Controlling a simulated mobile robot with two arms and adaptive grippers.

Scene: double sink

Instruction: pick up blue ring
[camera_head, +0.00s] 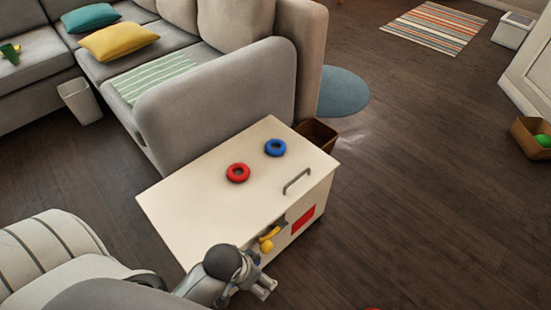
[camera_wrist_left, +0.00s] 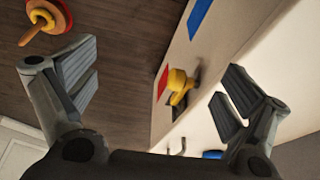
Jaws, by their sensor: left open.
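The blue ring (camera_head: 275,148) lies flat on the white cabinet top (camera_head: 200,205), toward its far right edge. A red ring (camera_head: 238,172) lies left of it and nearer to me. My left gripper (camera_head: 258,284) is beyond the cabinet's near edge, low and well apart from the blue ring. In the left wrist view its two fingers (camera_wrist_left: 155,88) are spread with nothing held between them. A small blue shape at the bottom of that view may be the blue ring, partly hidden by a finger. My right gripper is in neither view.
A grey handle (camera_head: 297,181) stands up from the cabinet top, near the blue ring. A yellow knob (camera_head: 267,240) sticks out of the cabinet's side, close to my left gripper. A grey sofa (camera_head: 215,105) stands behind the cabinet.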

